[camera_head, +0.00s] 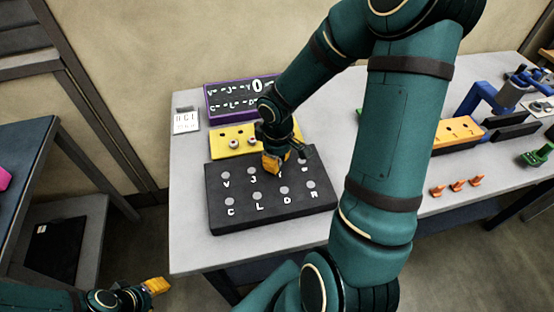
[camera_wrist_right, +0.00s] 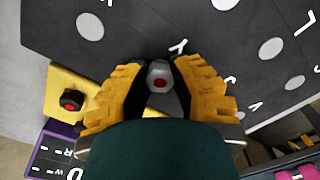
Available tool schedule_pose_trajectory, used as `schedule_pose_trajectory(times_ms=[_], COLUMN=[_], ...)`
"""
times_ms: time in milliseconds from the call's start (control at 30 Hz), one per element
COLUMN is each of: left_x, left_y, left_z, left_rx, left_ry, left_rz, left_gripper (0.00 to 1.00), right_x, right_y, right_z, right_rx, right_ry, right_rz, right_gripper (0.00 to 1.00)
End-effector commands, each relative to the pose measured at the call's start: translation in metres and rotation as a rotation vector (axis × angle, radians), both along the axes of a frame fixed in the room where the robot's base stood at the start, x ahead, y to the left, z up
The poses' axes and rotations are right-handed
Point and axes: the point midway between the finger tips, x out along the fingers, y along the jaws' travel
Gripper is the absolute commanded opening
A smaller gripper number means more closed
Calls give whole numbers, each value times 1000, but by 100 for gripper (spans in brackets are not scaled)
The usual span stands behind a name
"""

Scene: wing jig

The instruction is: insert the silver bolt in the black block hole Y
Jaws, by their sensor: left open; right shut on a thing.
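The black block (camera_head: 232,220) lies on the grey table, with two rows of round grey holes and white letters. My right gripper (camera_head: 274,162) is over its back row, beside the letter Y, and hides the hole there. In the right wrist view its yellow fingers (camera_wrist_right: 160,95) are shut on the silver bolt (camera_wrist_right: 160,72), whose end shows a red centre. The letter Y (camera_wrist_right: 179,46) shows just beyond the bolt. I cannot tell whether the bolt's far end is in the hole. My left gripper (camera_head: 157,286) is open and empty, low at the left, away from the table.
A purple-edged letter board (camera_head: 213,104) is behind that. At right are an orange block (camera_head: 458,130), several orange pegs (camera_head: 457,186), a blue clamp (camera_head: 490,94) and a green part (camera_head: 536,156).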

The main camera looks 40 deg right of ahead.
Motion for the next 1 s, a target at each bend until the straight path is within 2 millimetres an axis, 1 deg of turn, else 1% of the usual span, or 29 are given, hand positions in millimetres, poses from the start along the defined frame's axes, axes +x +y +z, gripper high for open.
schedule_pose_trajectory(times_ms=[33,67,100,133,433,567,667,900,1000], left_x=[0,0,0,0,0,0,0,0,0], left_y=[0,0,0,0,0,0,0,0,0], left_z=[0,0,0,0,0,0,0,0,0], left_rx=[0,0,0,0,0,0,0,0,0], left_ry=[0,0,0,0,0,0,0,0,0], left_rz=[0,0,0,0,0,0,0,0,0], left_gripper=[47,47,47,47,47,47,47,47,47], right_x=[0,0,0,0,0,1,1,1,1], right_y=[0,0,0,0,0,-1,-1,-1,-1], right_z=[0,0,0,0,1,9,25,75,92], right_rx=[0,0,0,0,0,-2,-3,-2,-2], right_ry=[0,0,0,0,0,-2,-5,-7,-4], right_rz=[0,0,0,0,0,-2,-2,-2,-1], right_gripper=[0,35,49,54,54,54,54,54,54])
